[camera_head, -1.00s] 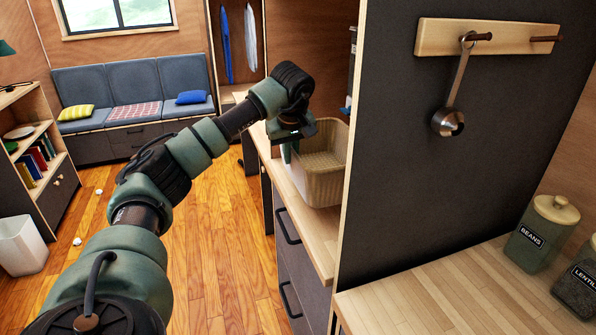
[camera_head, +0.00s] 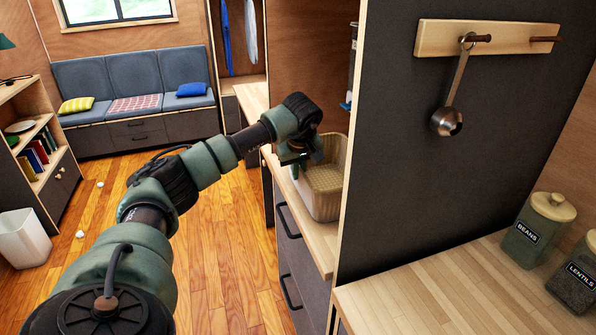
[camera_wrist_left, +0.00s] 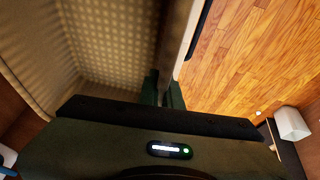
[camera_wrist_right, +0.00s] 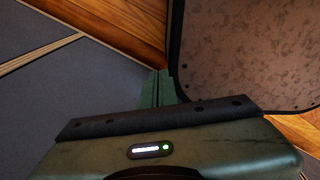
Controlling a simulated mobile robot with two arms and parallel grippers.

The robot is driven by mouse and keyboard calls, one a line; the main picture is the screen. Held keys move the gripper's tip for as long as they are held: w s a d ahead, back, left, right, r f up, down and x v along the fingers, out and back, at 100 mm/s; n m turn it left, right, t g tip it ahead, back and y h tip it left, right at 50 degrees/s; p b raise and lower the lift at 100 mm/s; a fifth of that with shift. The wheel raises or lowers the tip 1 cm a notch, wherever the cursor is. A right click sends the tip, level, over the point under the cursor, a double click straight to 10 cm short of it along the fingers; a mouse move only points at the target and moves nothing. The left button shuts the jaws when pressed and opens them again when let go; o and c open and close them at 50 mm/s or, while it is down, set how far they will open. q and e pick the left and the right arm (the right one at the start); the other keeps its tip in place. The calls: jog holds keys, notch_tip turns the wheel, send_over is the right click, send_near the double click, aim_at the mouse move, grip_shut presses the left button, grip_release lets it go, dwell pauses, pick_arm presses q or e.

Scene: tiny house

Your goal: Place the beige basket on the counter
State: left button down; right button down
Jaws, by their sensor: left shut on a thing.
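The beige basket (camera_head: 319,203) is upright at the wooden counter (camera_head: 316,238) beside the dark partition, which hides part of it. It looks empty. Its base is at or very near the counter top; I cannot tell whether it touches. My left gripper (camera_head: 297,166) is at the basket's left side, shut on its wall. In the left wrist view, the basket's ribbed inside (camera_wrist_left: 110,40) fills the left, and its wall runs between the fingers (camera_wrist_left: 162,90). My right gripper (camera_wrist_right: 161,85) shows only in the right wrist view, with its fingers together and nothing between them.
The dark partition (camera_head: 440,190) stands right of the basket, with a metal scoop (camera_head: 447,120) hanging on it. A nearer worktop (camera_head: 430,290) holds jars of beans (camera_head: 538,230) and lentils (camera_head: 576,282). The wooden floor (camera_head: 215,260) left of the counter is mostly clear.

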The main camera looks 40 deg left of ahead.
pick_arm(q)
jog(key=c, duration=1.6)
grip_release()
jog(key=shift+d+r, duration=0.1)
jog(key=shift+r, duration=0.4)
jog(key=b+v, duration=0.1)
jog(key=v, duration=1)
jog(key=shift+s+d+f, duration=0.1)
jog(key=shift+s, duration=0.15)
